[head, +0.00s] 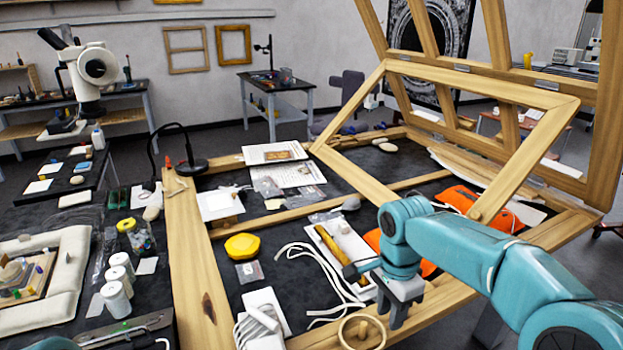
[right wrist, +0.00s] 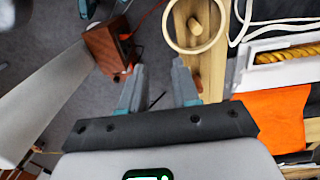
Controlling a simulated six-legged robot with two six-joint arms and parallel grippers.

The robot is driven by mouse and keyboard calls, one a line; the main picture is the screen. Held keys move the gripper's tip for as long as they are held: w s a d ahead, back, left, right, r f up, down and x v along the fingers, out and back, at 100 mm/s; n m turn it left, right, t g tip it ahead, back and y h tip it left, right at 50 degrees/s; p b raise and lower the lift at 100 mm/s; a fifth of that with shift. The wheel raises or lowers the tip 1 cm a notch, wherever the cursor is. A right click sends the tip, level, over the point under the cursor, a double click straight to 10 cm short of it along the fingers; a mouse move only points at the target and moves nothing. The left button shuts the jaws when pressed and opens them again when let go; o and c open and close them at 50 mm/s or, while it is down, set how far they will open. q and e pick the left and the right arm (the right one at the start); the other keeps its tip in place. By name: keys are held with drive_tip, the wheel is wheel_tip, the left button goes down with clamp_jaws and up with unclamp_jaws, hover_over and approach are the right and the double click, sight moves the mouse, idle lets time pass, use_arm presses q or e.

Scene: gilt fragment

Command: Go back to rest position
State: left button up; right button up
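My right gripper (head: 392,308) hangs over the near side of the wooden frame table (head: 205,285), beside a wooden ring. In the right wrist view, its two fingers (right wrist: 158,82) are spread apart with nothing between them. My right arm reaches in from the right, over an orange cloth. A white tray (head: 352,243) with a gilt twisted piece (head: 328,240) lies just left of the arm; the piece also shows in the right wrist view (right wrist: 288,54).
The wooden ring (head: 362,331) surrounds a peg on the table's near rail. The orange cloth (head: 458,198) lies under my arm. A tilted wooden frame (head: 440,72) stands behind. White cords (head: 318,268), a yellow lump (head: 244,246) and several white jars (head: 116,298) lie leftward.

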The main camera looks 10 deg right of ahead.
drive_tip(key=s+d+f+g, duration=0.1)
drive_tip(key=s+f+g, duration=0.3)
drive_tip(key=f, duration=0.8)
drive_tip(key=s+a+f+n+t+y, duration=0.2)
drive_tip(key=s+a+f+n, duration=0.2)
drive_tip(key=s+f, duration=0.5)
drive_tip(key=s+a+f+n+t+y, duration=0.2)
drive_tip(key=s+a+f+n+t, duration=0.1)
drive_tip(key=s+f+n, duration=0.5)
wheel_tip(320, 180, down, 3)
drive_tip(key=shift+s+a+f, duration=0.15)
drive_tip(key=shift+s+a, duration=0.55)
drive_tip(key=shift+s, duration=0.1)
